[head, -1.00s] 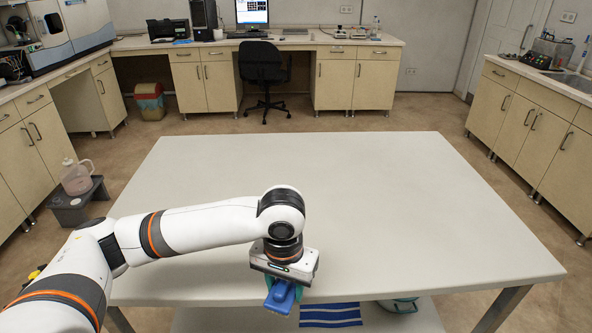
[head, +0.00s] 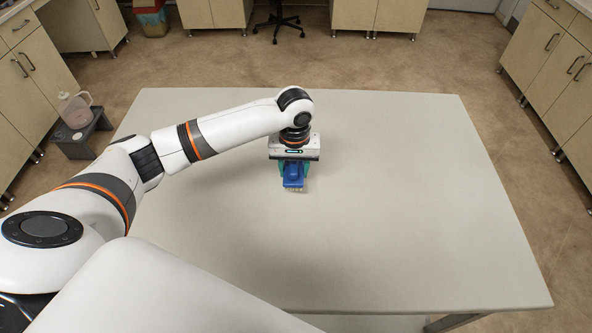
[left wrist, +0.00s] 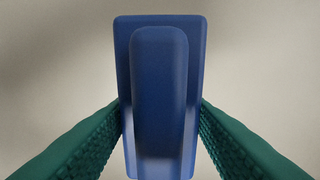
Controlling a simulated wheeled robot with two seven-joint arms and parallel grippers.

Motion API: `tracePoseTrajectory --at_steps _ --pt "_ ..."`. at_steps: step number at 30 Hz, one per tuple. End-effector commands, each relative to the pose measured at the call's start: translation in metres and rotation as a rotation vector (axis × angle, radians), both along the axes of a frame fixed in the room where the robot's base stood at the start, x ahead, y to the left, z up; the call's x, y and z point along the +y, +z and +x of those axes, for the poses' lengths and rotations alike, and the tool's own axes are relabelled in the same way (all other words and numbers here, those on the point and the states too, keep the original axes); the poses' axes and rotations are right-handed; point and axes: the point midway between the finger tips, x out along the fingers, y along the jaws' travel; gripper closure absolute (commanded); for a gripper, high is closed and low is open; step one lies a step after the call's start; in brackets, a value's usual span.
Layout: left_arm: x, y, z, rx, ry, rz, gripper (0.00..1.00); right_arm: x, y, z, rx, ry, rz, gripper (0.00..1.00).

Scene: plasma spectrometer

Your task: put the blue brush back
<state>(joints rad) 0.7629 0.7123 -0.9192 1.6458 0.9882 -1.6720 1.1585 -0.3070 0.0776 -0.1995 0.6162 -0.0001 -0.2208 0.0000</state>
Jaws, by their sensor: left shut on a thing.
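The blue brush (head: 293,177) is held in my left gripper (head: 293,168), its pale bristles pointing down at the table. It also shows in the left wrist view (left wrist: 160,90), where the two green fingers (left wrist: 235,140) press on it from both sides. In the head view the brush is over the middle of the grey-white table (head: 400,200). I cannot tell whether the bristles touch the top. My right gripper is not in view.
The tabletop around the brush is bare. A grey step stool (head: 85,137) with a clear jug (head: 75,108) stands on the floor at left. Cabinets (head: 580,75) line the right side, and a chair (head: 276,20) is at the back.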

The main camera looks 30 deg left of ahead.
Motion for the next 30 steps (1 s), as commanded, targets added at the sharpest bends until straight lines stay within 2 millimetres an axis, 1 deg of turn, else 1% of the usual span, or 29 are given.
tracePoseTrajectory --at_steps 2,5,9,12,15,24,25,28,30 --pt "0.0 -0.009 0.0 0.0 0.0 0.001 0.73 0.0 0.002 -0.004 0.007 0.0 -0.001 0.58" --pt "0.0 -0.017 0.0 0.0 0.001 0.001 0.73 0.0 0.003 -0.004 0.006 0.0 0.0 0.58" --pt "0.0 -0.037 0.0 0.002 0.002 0.001 0.73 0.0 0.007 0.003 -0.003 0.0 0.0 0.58" --pt "0.0 -0.048 0.0 0.0 0.0 0.002 0.73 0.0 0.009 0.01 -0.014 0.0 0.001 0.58" --pt "0.0 -0.051 0.0 -0.002 -0.001 0.001 0.73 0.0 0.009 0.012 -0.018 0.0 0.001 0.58" --pt "0.0 -0.054 0.0 -0.001 -0.001 0.0 0.73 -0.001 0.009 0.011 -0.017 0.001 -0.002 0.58" --pt "0.0 -0.054 0.0 -0.001 -0.001 0.0 0.5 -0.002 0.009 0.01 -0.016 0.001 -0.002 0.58" --pt "0.0 -0.054 0.0 -0.001 -0.001 0.0 0.34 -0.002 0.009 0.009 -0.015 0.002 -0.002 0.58" --pt "0.0 -0.054 0.0 -0.002 -0.001 0.001 0.33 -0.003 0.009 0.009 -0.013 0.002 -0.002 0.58"
